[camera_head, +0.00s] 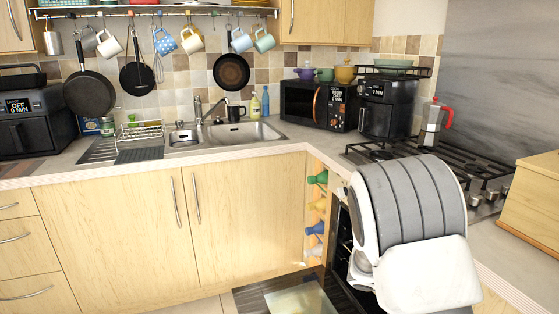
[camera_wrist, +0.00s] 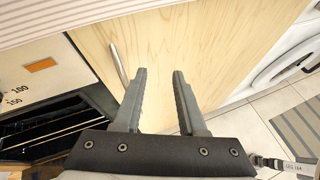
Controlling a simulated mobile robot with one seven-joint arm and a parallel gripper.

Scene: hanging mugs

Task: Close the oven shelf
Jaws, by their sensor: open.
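The oven's dark opening (camera_head: 342,240) shows beside my arm in the head view, below the hob. Its door (camera_head: 248,298) appears folded down and open, a dark frame around a pale panel at the bottom edge. In the wrist view, rack bars of the oven shelf (camera_wrist: 52,140) show inside the dark cavity at lower left. How far the shelf sticks out cannot be told. My gripper (camera_wrist: 159,72) is open and empty, to the right of the oven, with its fingers in front of a wooden cabinet door (camera_wrist: 200,45). My arm hides much of the oven in the head view.
The cabinet door has a metal handle (camera_wrist: 118,63) near the left finger. A white washing machine (camera_wrist: 290,62) stands at right in the wrist view. A gas hob (camera_head: 480,185) with a moka pot (camera_head: 432,122) lies behind my arm.

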